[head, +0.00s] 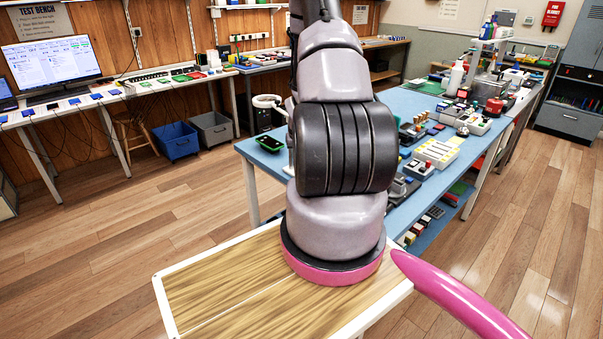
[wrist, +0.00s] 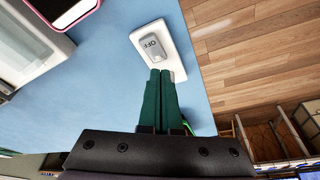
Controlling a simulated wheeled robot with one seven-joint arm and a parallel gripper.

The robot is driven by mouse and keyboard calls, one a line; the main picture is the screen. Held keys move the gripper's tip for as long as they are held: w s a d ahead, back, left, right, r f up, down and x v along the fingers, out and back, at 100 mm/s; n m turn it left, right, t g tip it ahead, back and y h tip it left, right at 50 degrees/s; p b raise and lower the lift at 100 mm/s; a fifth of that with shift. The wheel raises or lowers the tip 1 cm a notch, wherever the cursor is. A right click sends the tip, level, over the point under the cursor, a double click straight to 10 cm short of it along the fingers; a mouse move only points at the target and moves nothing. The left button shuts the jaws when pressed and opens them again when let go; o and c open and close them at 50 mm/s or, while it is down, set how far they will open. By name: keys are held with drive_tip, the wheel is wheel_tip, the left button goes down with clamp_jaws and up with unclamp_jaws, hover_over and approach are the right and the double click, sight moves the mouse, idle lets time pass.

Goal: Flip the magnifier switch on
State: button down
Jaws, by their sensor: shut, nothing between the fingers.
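The magnifier switch (wrist: 152,44) is a grey rocker on a white base plate (wrist: 174,60) on the blue table, in the wrist view. The word OFF shows on it, upside down in the picture. My gripper (wrist: 160,71) has green fingers pressed together, with nothing between them. Its tips overlap the near part of the plate in the picture, just below the rocker; I cannot tell if they touch. In the head view a white ring that looks like the magnifier (head: 268,101) stands at the table's left end. My arm hides the gripper and the switch there.
A pink-edged device (wrist: 68,10) and a white object (wrist: 32,47) lie to the left of the switch. The blue table (head: 265,157) edge is close on the switch's right, with wooden floor (wrist: 245,55) beyond. Many small items crowd the table's right side.

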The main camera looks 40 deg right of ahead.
drive_tip(key=shift+r, duration=2.95)
drive_tip(key=shift+s, duration=0.1)
